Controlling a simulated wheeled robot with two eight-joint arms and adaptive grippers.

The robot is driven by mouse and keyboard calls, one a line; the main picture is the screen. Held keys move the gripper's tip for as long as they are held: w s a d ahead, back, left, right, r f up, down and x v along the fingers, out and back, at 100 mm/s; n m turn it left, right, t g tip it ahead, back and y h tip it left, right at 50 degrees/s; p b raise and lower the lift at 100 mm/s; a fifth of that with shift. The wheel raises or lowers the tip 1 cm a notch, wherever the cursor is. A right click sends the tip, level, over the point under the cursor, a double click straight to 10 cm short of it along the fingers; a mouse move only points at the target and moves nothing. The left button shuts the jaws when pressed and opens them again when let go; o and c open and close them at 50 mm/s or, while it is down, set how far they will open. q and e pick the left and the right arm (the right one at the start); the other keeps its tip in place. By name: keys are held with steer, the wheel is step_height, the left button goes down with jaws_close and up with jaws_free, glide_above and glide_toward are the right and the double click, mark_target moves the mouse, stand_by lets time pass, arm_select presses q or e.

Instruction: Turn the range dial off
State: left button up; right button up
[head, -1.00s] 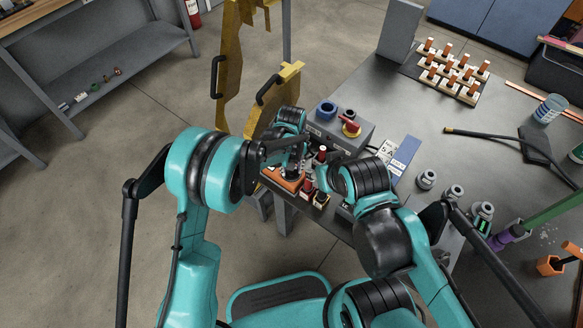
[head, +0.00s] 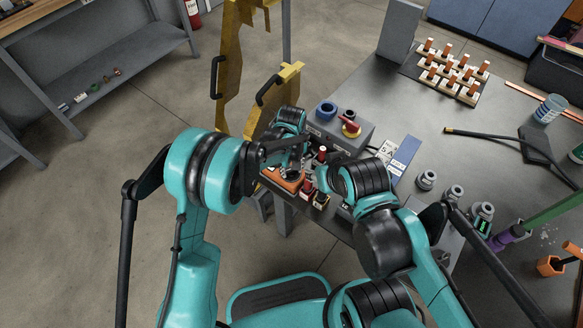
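An orange-cased device (head: 285,181) lies at the near left corner of the grey bench, partly covered by my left arm. It may be the meter that carries the range dial, but the dial's face and pointer cannot be made out. My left gripper (head: 303,162) is above and beside this device. Its fingers are small, dark and partly hidden, so their opening is unclear. My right arm reaches in from the right, its wrist (head: 362,180) just right of the device. The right gripper's fingers are hidden or too small to make out.
Small red-topped parts (head: 307,187) crowd beside the orange device. Yellow panels (head: 230,70) stand left.

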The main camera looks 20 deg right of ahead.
arm_select(q)
steer(key=o, duration=0.3)
step_height(320, 180, up, 12)
stand_by(0.5)
stand_by(0.3)
